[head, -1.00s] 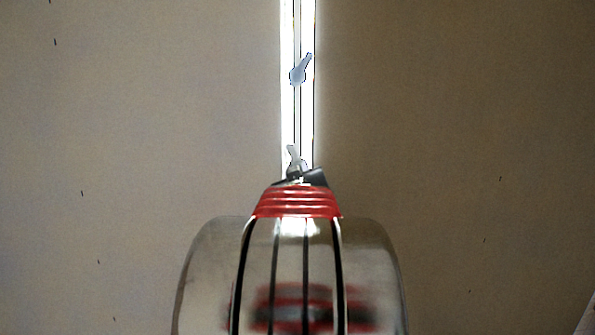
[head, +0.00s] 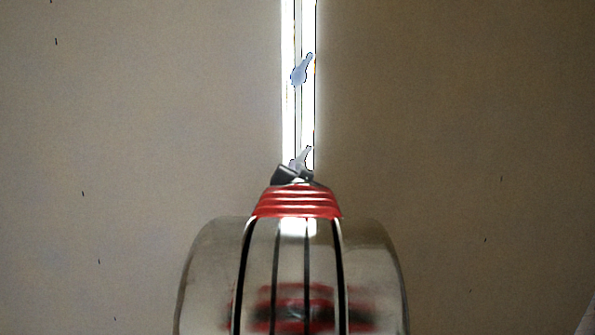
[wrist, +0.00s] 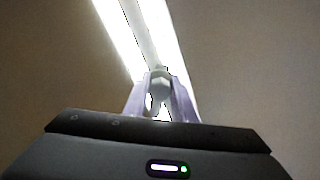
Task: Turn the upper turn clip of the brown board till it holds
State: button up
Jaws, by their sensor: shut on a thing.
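Two pale turn clips sit on the bright strip (head: 289,120) between two wide boards. The farther clip (head: 302,70) has its lever tilted up and to the right. The nearer clip (head: 304,158) is at my gripper (head: 294,174), its lever also tilted up and to the right, the tip near the strip's right edge. In the wrist view, my gripper (wrist: 160,100) is shut on this clip (wrist: 159,82), with a pale finger on each side. My gripper hides the clip's lower part in the head view. The brown board (head: 450,130) lies right of the strip.
A lighter, greyish-beige board (head: 140,130) lies left of the strip. Small dark marks dot both boards. My own arm fills the lower middle of the head view. The board surfaces on both sides are otherwise clear.

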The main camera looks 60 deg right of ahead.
jog(key=m, duration=0.6)
jog(key=shift+s+d+m, duration=0.1)
jog(key=shift+m, duration=0.2)
jog(key=m, duration=0.5)
jog(key=shift+m, duration=0.3)
jog(key=shift+o, duration=0.2)
jog(key=o, duration=0.8)
jog(key=shift+c, duration=0.2)
jog(key=shift+a, duration=0.2)
